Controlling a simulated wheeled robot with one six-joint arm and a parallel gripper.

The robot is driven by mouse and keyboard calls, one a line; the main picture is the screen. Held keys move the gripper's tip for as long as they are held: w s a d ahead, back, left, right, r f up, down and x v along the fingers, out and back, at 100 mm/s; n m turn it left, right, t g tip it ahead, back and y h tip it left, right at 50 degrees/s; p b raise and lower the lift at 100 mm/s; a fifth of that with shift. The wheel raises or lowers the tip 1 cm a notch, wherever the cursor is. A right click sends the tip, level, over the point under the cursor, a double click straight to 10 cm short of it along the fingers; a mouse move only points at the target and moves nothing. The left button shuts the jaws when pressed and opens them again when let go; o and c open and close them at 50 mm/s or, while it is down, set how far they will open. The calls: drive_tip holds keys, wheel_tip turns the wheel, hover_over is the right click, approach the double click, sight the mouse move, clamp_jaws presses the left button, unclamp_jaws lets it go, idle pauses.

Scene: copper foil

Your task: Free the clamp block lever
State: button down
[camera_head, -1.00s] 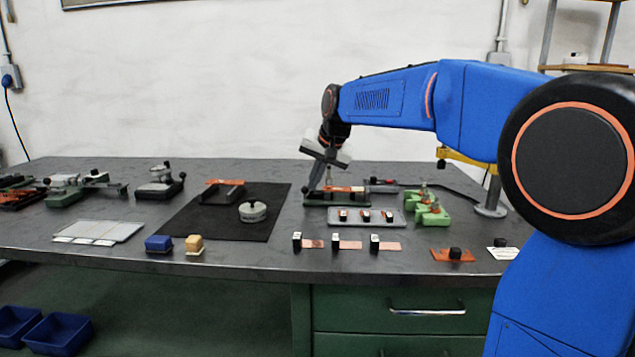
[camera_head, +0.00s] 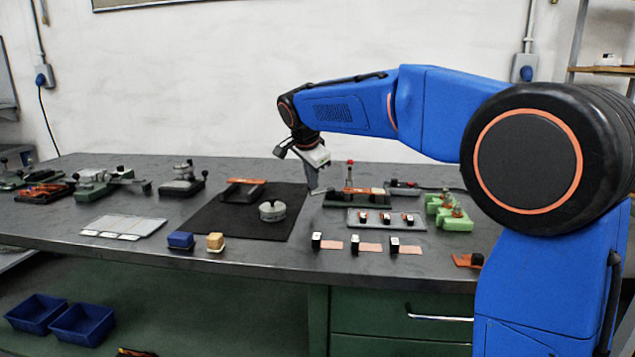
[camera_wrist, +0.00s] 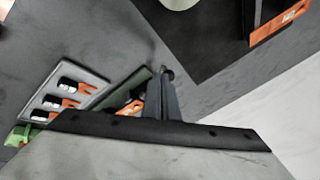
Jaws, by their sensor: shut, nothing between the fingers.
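The likely clamp block (camera_head: 340,200) is a long dark green base near the back of the bench in the head view. An upright metal lever with a red knob (camera_head: 350,162) stands on it, and a copper-coloured piece lies along its top. My gripper (camera_head: 315,190) points down just left of the block, apart from the lever. Its fingers (camera_wrist: 165,85) are shut and empty in the wrist view. There the green block (camera_wrist: 118,92) shows partly, left of the fingers; the gripper body covers the rest, and I cannot make out the lever.
A grey tray (camera_head: 353,223) with several black-and-copper pieces lies in front of the block. Green fixtures (camera_head: 450,212) stand to the right. A black mat (camera_head: 215,218) with a round grey part (camera_head: 272,211) lies left. Small blocks with copper strips (camera_head: 370,247) line the front.

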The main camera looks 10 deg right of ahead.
drive_tip(key=shift+w+a, duration=0.55)
drive_tip(key=shift+w, duration=0.2)
idle(0.3)
